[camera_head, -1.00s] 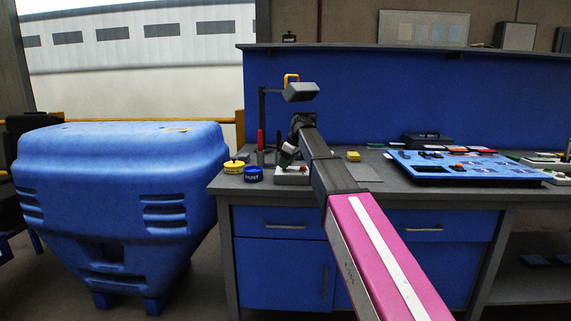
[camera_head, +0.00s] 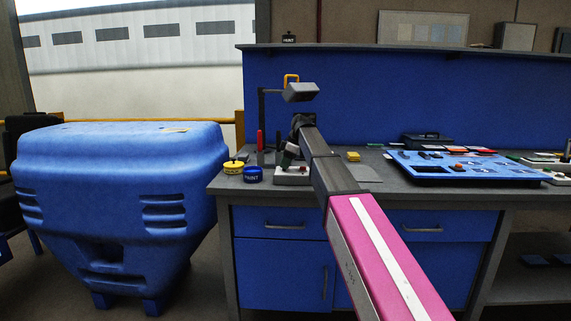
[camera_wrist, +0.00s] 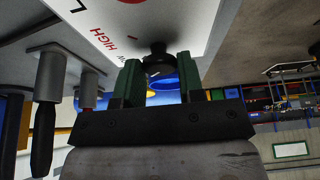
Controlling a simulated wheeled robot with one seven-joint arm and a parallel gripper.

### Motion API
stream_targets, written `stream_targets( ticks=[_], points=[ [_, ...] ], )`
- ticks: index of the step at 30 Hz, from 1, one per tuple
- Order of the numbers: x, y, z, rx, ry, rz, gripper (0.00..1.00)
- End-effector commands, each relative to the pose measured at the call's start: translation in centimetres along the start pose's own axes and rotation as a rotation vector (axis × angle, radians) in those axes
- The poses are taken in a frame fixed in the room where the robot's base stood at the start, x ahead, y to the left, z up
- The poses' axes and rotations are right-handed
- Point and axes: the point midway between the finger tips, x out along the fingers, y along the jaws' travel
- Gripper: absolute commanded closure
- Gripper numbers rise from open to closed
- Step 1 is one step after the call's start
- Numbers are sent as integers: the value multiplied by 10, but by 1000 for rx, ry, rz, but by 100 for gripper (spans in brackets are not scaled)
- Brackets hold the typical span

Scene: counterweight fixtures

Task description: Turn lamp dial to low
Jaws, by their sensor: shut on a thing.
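The lamp dial (camera_wrist: 158,57) is a small black knob on a white base plate (camera_wrist: 165,22). In the wrist view my gripper (camera_wrist: 158,76) has its two green fingers on either side of the dial, shut on it. Red lettering "HIGH" shows on the plate, with dark lettering partly hidden by a finger. I cannot tell where the dial points. In the head view my gripper (camera_head: 289,156) reaches down at the white lamp base (camera_head: 292,176); the dial is hidden there. The grey lamp head (camera_head: 300,92) hangs above on a dark post.
A yellow tin (camera_head: 233,167) and a blue tin (camera_head: 253,174) stand left of the base. A red-handled tool (camera_head: 260,140) stands behind them. A yellow block (camera_head: 353,157) and a blue tray (camera_head: 465,170) lie to the right. A large blue bin (camera_head: 115,190) is left of the bench.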

Motion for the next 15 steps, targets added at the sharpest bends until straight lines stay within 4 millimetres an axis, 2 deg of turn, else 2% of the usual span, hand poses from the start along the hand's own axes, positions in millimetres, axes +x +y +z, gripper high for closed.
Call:
stream_targets(
  ticks=[4, 5, 6, 7, 15],
  points=[
    [0, 0, 0, -1, 0, 0, 88],
    [0, 0, 0, -1, 0, 0, 55],
    [0, 0, 0, 0, 0, 0, 42],
    [0, 0, 0, 0, 0, 1, 39],
    [-1, 0, 0, 1, 0, 1, 39]
  ],
)
